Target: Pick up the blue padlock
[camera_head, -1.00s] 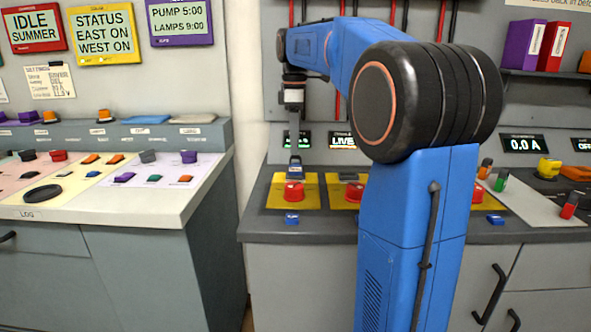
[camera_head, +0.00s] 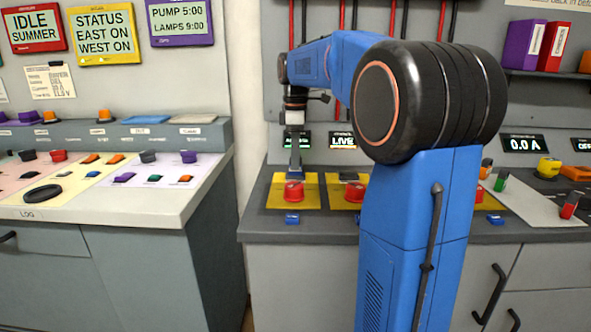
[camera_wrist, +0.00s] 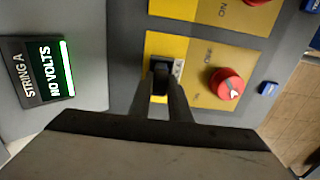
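My gripper (camera_head: 295,170) points down at the back of the left yellow panel (camera_head: 312,199), behind its red knob (camera_head: 293,191). In the wrist view my gripper's fingers (camera_wrist: 161,88) run close together towards a small dark block (camera_wrist: 160,66) on the yellow panel. A strip of yellow shows between the fingers. I cannot tell whether they touch or grip the block. No clear padlock shape shows. A small blue piece with pale marks (camera_head: 292,218) sits at the counter front, and it also shows in the wrist view (camera_wrist: 268,88); I cannot tell if it is a padlock or a label.
The red knob (camera_wrist: 226,84) stands close beside the fingers. A "NO VOLTS" display (camera_wrist: 45,72) is on the other side. A second yellow panel with a red knob (camera_head: 354,192) lies to the right, partly behind my arm. A control desk (camera_head: 120,195) stands at left.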

